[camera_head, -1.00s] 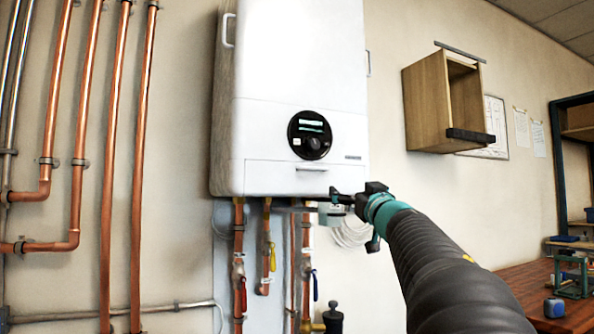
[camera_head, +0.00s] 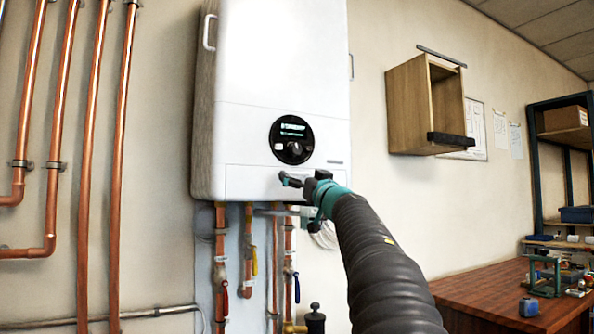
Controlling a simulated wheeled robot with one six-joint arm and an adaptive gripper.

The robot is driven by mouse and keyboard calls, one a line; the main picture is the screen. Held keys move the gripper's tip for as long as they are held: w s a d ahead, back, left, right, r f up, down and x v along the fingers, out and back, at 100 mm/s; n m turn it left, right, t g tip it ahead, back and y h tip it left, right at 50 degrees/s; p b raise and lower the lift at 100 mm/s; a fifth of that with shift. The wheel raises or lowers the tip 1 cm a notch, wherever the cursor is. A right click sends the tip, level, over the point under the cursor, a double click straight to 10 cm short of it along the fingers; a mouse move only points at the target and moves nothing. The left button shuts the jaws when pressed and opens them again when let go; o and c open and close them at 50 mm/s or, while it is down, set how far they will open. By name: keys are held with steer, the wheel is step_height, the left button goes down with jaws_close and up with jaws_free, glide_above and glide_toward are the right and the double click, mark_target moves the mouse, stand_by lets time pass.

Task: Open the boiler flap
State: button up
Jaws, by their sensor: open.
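The white boiler (camera_head: 275,60) hangs on the wall with a round black dial and display (camera_head: 291,139) on its front. The boiler flap (camera_head: 250,181) is the low, wide panel along the bottom of the front, below the dial. It looks closed, flush with the front. My gripper (camera_head: 288,180) is in front of the flap's middle, its fingers pointing left. It is open, with nothing seen between the fingers. The flap's small handle is hidden or blends in behind the fingers. I cannot tell whether the fingers touch it.
A wooden wall box (camera_head: 407,108) hangs at right. A wooden workbench (camera_head: 480,294) with tools and a shelf rack (camera_head: 537,170) stand at far right.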

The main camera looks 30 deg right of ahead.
steer(key=shift+p+x, duration=0.35)
steer(key=shift+x, duration=1.05)
steer(key=c, duration=1.3)
steer(key=shift+c, duration=0.2)
